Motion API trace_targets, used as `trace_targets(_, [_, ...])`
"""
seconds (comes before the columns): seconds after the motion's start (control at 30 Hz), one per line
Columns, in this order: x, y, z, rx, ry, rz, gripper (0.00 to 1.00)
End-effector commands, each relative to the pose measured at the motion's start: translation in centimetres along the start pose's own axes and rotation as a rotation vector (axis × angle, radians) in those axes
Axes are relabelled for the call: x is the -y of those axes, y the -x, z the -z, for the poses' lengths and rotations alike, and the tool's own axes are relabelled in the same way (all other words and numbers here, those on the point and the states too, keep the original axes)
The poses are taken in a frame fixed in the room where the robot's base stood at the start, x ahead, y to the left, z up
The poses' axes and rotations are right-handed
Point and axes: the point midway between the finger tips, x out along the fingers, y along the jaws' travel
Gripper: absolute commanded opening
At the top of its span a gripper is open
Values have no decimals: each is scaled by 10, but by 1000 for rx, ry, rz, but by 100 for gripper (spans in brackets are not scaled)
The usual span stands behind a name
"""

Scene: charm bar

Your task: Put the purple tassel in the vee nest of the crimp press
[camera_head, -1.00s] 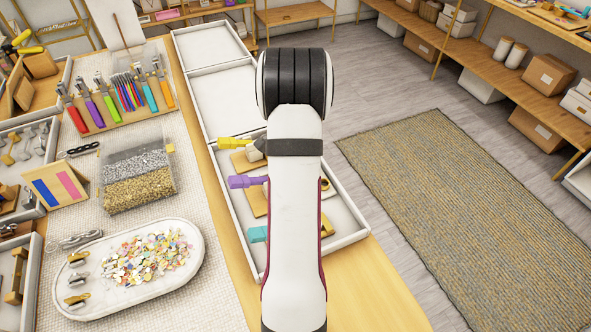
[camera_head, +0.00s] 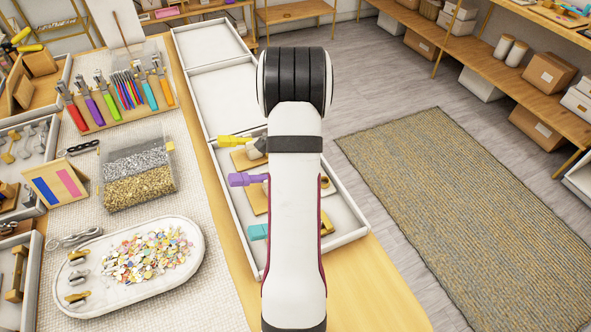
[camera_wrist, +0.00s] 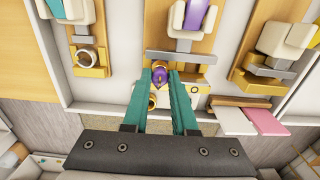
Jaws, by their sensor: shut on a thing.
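My gripper (camera_wrist: 166,75) has teal fingers in the wrist view, closed on a small purple tassel (camera_wrist: 158,82) with gold parts at it. The tassel is at the front end of the middle crimp press, whose handle is purple (camera_wrist: 195,14). A grey bar (camera_wrist: 178,45) and a gold block lie just beyond the fingertips. The fingers partly cover the nest, so I cannot tell whether the tassel touches it. In the head view, the purple-handled press (camera_head: 248,180) stands in a white tray (camera_head: 352,233), partly behind my arm. My gripper is hidden there.
A teal-handled press (camera_wrist: 70,10) and a yellow-handled press (camera_wrist: 285,40) flank the middle one closely. A pink flat piece (camera_wrist: 267,121) lies right of the fingers. An oval tray of sequins (camera_head: 185,272) and a clear bead box (camera_head: 140,178) stand left on the table.

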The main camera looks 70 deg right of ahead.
Motion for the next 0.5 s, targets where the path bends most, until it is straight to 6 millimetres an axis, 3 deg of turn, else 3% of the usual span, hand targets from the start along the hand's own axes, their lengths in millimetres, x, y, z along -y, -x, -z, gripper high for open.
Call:
trace_targets(0.23, [0,-1,0,0,0,0,0])
trace_targets(0.27, [0,-1,0,0,0,0,29])
trace_targets(0.43, [0,-1,0,0,0,0,60])
trace_targets(0.5, [0,-1,0,0,0,0,61])
